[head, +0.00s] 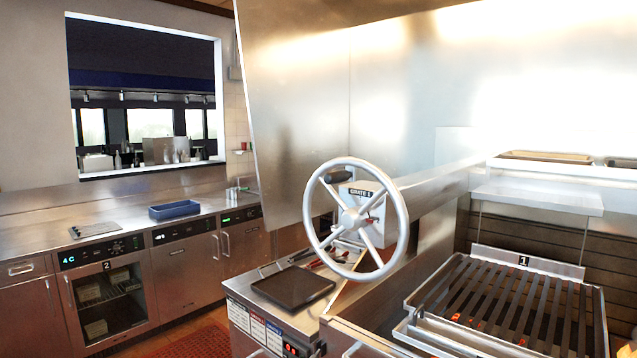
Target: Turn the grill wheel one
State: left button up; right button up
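The grill wheel (396,237) is a light grey ring with several spokes, standing upright in the middle of the head view. It is mounted in front of a white box labelled "GRATE 1" (361,193). The grill grate (520,300) with a "1" plate (523,260) lies at the lower right, and orange glow shows between its bars. Neither of my grippers is in view, and nothing touches the wheel.
A side counter with a dark tray (292,287) and red-handled tongs (318,262) sits left of and below the wheel. A steel counter (40,242) with a blue bin (174,210) runs along the left wall. A steel shelf (537,194) stands above the grate.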

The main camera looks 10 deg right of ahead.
aim_at(353, 219)
jog(key=z, duration=0.2)
jog(key=i, duration=0.9)
jog(key=u, duration=0.1)
